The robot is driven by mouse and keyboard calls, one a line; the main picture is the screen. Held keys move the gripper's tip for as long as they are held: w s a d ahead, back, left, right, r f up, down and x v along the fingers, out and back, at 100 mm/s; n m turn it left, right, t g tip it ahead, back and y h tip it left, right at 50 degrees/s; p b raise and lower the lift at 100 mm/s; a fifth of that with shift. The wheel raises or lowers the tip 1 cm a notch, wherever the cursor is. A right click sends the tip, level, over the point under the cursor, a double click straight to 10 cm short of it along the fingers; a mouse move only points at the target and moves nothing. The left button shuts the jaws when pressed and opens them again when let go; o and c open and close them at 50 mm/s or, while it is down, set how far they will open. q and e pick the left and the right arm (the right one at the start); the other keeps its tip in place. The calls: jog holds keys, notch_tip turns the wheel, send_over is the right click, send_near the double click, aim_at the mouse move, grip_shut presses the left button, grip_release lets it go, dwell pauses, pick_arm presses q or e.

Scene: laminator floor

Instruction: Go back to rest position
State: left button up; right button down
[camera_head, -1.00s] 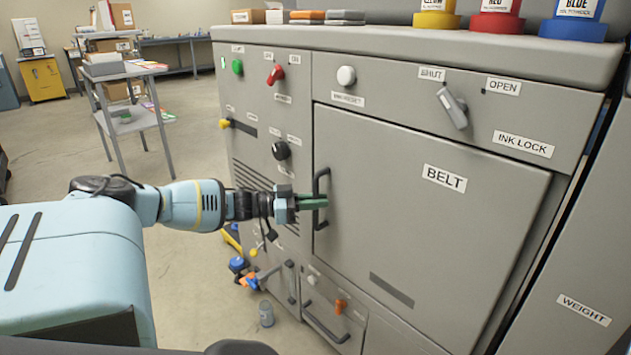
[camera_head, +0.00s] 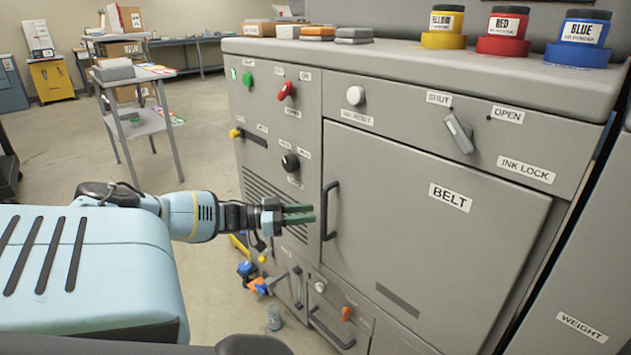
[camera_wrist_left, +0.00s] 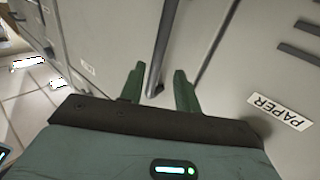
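My left gripper (camera_head: 300,214) is in front of the grey machine, just left of the black upright handle of the BELT door (camera_head: 330,210). Its green fingers are apart with nothing between them in the head view. In the left wrist view the two green fingers (camera_wrist_left: 160,88) are spread, with a dark handle bar (camera_wrist_left: 160,50) beyond the gap between them. The BELT door (camera_head: 430,240) looks closed. My right gripper is not in view.
The machine's top carries yellow, red and blue ink jars (camera_head: 503,30). A PAPER label (camera_wrist_left: 280,112) shows in the wrist view. Small items and a clear cup (camera_head: 274,318) lie on the floor by the machine. A grey cart (camera_head: 140,120) stands behind, with open floor around it.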

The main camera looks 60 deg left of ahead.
pick_arm(q)
jog(key=shift+p+v, duration=0.3)
jog(key=shift+v, duration=0.75)
jog(key=shift+f, duration=0.1)
